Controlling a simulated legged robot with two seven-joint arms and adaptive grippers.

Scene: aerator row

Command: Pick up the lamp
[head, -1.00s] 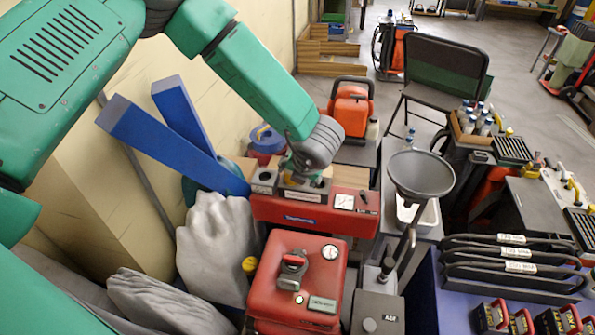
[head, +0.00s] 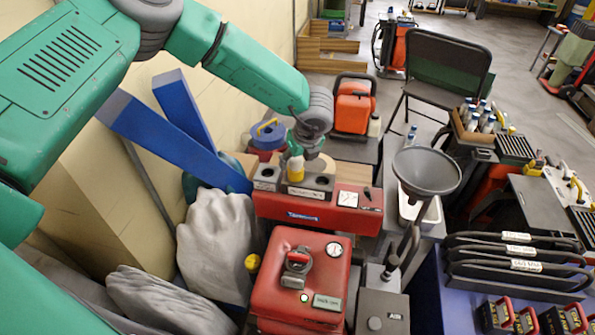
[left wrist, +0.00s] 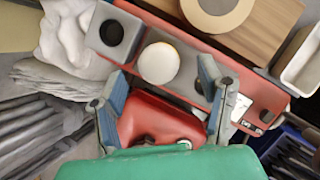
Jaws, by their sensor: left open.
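What I take to be the lamp is a small yellow piece (head: 296,170) standing upright in a socket of the long red holder (head: 270,205) in the head view. In the left wrist view its round, pale top (left wrist: 158,63) shows from above, between my finger tips. My left gripper (head: 303,150) is just above and beside it, with its fingers partly hidden in the head view. In the left wrist view the gripper's two blue-grey fingers (left wrist: 160,75) are spread apart, with nothing held. My right gripper does not show.
An empty dark socket (left wrist: 112,33) is beside the lamp. A red box (head: 300,275) with a knob and gauge stands in front. A grey funnel (head: 426,170) is at the right, grey gloves (head: 215,250) and blue beams (head: 165,140) at the left.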

